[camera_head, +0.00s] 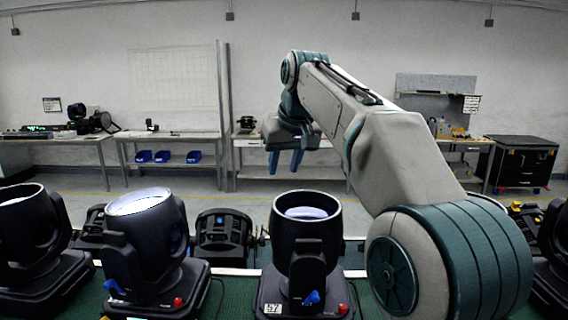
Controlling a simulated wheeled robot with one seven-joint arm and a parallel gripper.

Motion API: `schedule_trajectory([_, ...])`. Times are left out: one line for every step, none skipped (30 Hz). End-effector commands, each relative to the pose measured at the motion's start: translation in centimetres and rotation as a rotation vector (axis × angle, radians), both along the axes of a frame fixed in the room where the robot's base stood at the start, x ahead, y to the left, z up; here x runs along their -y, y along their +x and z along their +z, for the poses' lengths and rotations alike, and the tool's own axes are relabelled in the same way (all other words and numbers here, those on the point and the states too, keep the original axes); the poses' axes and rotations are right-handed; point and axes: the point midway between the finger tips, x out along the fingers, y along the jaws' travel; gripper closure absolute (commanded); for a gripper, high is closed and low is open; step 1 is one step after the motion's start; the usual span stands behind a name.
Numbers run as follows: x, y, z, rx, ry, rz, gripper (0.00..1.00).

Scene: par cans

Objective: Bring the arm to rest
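My arm reaches up from the lower right and bends over toward the middle of the head camera view. My gripper (285,163) hangs at its end, with two blue fingers pointing down and a gap between them. It is open, and nothing shows between the fingers. It appears above and behind the middle stage light (306,232), apart from it. That light is black, with its round lens facing up. Another light (142,225) with a bright lens stands to its left.
More stage lights stand on the green table (235,298), one at the far left (32,235) and one partly cut off at the right edge. A low black fixture (222,237) sits behind. Workbenches (170,134) and a black tool cabinet (523,160) line the back wall.

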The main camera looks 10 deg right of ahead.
Motion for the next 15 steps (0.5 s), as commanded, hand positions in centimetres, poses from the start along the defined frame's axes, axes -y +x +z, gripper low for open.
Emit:
schedule_trajectory([0.0, -0.1, 0.2, 0.001, 0.000, 0.000, 0.65])
schedule_trajectory([0.0, -0.1, 0.2, 0.000, 0.000, 0.000, 0.65])
schedule_trajectory([0.0, -0.1, 0.2, 0.000, 0.000, 0.000, 0.65])
schedule_trajectory([0.0, -0.1, 0.2, 0.000, 0.000, 0.000, 0.65])
schedule_trajectory([0.0, -0.1, 0.2, 0.000, 0.000, 0.000, 0.65])
schedule_trajectory([0.0, -0.1, 0.2, 0.000, 0.000, 0.000, 0.65])
schedule_trajectory([0.0, -0.1, 0.2, 0.000, 0.000, 0.000, 0.65])
schedule_trajectory([0.0, -0.1, 0.2, 0.000, 0.000, 0.000, 0.65])
schedule_trajectory([0.0, -0.1, 0.2, 0.000, 0.000, 0.000, 0.65])
schedule_trajectory([0.0, -0.1, 0.2, 0.000, 0.000, 0.000, 0.65])
schedule_trajectory([0.0, -0.2, 0.2, -0.001, -0.001, 0.000, 0.65])
schedule_trajectory([0.0, -0.3, 0.0, -0.001, -0.003, -0.001, 0.65])
schedule_trajectory([0.0, -0.5, -0.1, -0.002, -0.005, -0.003, 0.65])
schedule_trajectory([0.1, -0.8, -0.4, -0.004, -0.008, -0.005, 0.65])
schedule_trajectory([0.1, -1.3, -0.7, -0.006, -0.013, -0.010, 0.65])
